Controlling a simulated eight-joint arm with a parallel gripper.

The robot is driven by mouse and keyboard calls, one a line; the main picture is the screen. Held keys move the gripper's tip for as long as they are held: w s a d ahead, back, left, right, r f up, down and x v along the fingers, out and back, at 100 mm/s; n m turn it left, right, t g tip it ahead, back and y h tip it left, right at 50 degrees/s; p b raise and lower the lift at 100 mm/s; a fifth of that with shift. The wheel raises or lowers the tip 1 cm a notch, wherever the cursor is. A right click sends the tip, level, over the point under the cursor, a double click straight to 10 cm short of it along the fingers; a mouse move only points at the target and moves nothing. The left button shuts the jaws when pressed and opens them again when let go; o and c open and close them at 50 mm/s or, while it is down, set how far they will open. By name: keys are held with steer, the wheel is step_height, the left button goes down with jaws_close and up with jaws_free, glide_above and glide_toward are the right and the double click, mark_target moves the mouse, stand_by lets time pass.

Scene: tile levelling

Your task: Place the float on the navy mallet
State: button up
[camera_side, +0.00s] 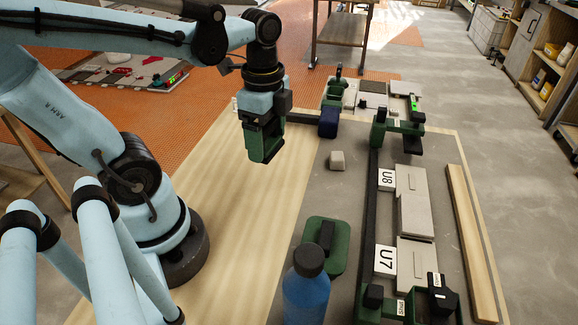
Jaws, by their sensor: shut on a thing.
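The float (338,258), a green plate with a black upright handle, lies on the grey board behind the blue bottle. The navy mallet (328,123) lies farther back, its dark blue head to the right. Its dark handle runs left and passes behind my gripper. My gripper (266,155) points down, to the left of the mallet head and nearer the camera, well behind and left of the float. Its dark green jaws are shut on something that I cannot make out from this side.
A blue bottle (306,295) with a dark cap stands in front. A small pale block (337,160) lies mid-board. Grey tiles (413,215), labels U8 (387,179) and U7 (385,261) and a dark rail are right. A wooden strip (470,240) edges the board.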

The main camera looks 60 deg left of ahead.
steer(key=w+a+r+n, duration=0.1)
steer(key=w+a+r, duration=0.1)
steer(key=w, duration=0.3)
steer(key=w+a+r, duration=0.2)
steer(key=w, duration=0.3)
steer(key=n, duration=0.1)
glide_above(294, 113)
step_height(294, 113, down, 8)
steer(key=shift+d+r, duration=0.1)
steer(key=shift+r, duration=0.1)
steer(key=shift+f, duration=1.95)
steer(key=shift+f, duration=0.15)
steer(key=o, duration=1.2)
